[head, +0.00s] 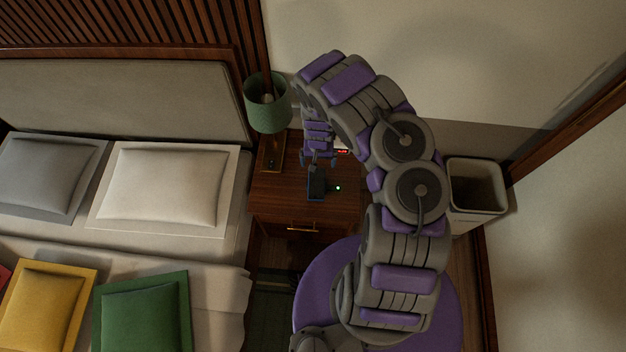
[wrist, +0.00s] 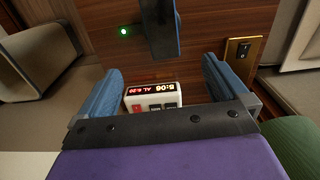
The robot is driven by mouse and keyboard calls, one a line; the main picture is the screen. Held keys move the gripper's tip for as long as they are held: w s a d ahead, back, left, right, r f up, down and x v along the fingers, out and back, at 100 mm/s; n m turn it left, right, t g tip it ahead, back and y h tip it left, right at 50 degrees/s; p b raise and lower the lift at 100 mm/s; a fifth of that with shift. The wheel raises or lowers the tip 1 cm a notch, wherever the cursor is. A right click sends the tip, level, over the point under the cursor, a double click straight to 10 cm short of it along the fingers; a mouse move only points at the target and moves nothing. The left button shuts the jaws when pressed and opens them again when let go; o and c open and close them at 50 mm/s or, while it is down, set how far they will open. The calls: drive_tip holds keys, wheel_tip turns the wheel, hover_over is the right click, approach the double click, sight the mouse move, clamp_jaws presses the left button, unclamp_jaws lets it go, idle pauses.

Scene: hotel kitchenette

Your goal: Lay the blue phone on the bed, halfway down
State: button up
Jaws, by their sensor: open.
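The blue phone (head: 317,185) is on the wooden nightstand (head: 275,205), near its front middle. In the wrist view the phone (wrist: 162,32) shows as a dark blue shape at the top, cut off by the frame edge. My gripper (head: 319,162) is open over the nightstand, just behind the phone in the head view. In the wrist view its two blue fingers (wrist: 162,78) stand apart, and the phone lies beyond their tips. I cannot tell its height above the nightstand. The bed (head: 215,285) is at the left, its lower part out of frame.
A digital clock (wrist: 153,96) is on the nightstand, with a green light (head: 337,188) near the phone. A green lamp (head: 267,103) stands at the back left. A bin (head: 474,187) is at right. White (head: 160,187), yellow (head: 48,310) and green (head: 142,315) pillows lie on the bed.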

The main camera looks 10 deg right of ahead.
drive_tip(key=b, duration=0.7)
hover_over(316, 183)
drive_tip(key=f, duration=1.1)
drive_tip(key=shift+s+d+f, duration=0.1)
drive_tip(key=shift+d+f, duration=0.1)
drive_tip(key=shift+d, duration=0.1)
drive_tip(key=shift+a+f+b, duration=0.15)
drive_tip(key=shift+f+b, duration=0.75)
drive_tip(key=shift+f, duration=0.6)
drive_tip(key=shift+a+f+b, duration=0.1)
drive_tip(key=shift+f+b, duration=0.8)
drive_tip(key=shift+f, duration=0.55)
drive_tip(key=shift+r, duration=0.1)
drive_tip(key=shift+c, duration=0.4)
drive_tip(key=c, duration=1.2)
